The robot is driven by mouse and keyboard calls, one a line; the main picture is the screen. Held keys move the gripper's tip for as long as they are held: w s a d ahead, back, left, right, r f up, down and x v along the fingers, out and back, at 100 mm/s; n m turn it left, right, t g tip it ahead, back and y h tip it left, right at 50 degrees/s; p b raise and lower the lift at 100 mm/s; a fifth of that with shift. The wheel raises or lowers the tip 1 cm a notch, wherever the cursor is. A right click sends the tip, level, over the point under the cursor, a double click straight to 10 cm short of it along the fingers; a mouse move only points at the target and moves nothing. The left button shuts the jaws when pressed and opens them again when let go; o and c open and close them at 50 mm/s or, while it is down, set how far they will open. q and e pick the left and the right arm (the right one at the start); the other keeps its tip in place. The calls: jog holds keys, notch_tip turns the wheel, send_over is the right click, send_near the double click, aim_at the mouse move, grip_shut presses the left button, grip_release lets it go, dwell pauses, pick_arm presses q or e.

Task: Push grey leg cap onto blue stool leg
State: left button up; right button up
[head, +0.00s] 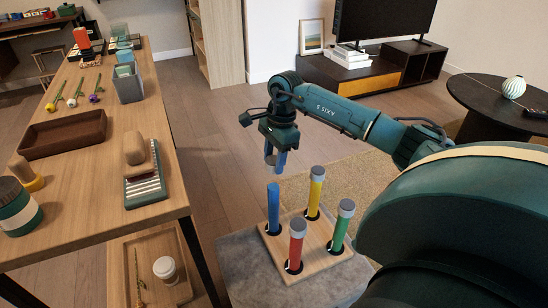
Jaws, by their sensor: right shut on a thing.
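My right gripper (275,160) is shut on a small grey leg cap (270,159), partly hidden between the fingers. It holds the cap in the air above the blue stool leg (273,209), with a gap between them. The blue leg stands upright with a bare top. It rises from the wooden stool seat (322,256), which lies with its legs pointing up. The yellow leg (314,197), red leg (295,250) and green leg (339,232) each carry a grey cap. My left gripper is not in view.
The stool rests on a grey surface (245,268). A long wooden table (85,218) on the left holds a brown tray (63,134), a brush-like item and a grey bin (128,88). A round dark table (480,98) stands at right. Floor between is free.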

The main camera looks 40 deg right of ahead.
aim_at(274, 187)
jog(key=shift+f+b, duration=0.85)
jog(key=shift+f, duration=0.85)
jog(key=shift+f+b, duration=0.95)
jog(key=shift+f, duration=0.2)
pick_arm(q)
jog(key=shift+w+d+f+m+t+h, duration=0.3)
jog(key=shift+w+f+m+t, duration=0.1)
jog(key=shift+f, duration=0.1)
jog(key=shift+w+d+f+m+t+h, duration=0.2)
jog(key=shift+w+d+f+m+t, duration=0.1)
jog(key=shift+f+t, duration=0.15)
pick_arm(e)
jog(key=shift+f, duration=0.3)
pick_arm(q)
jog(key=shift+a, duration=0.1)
pick_arm(e)
jog(key=shift+f, duration=0.1)
pick_arm(q)
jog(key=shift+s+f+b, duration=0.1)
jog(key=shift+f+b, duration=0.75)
jog(key=shift+b, duration=0.1)
pick_arm(e)
jog(key=shift+f, duration=1.3)
jog(key=o, duration=1)
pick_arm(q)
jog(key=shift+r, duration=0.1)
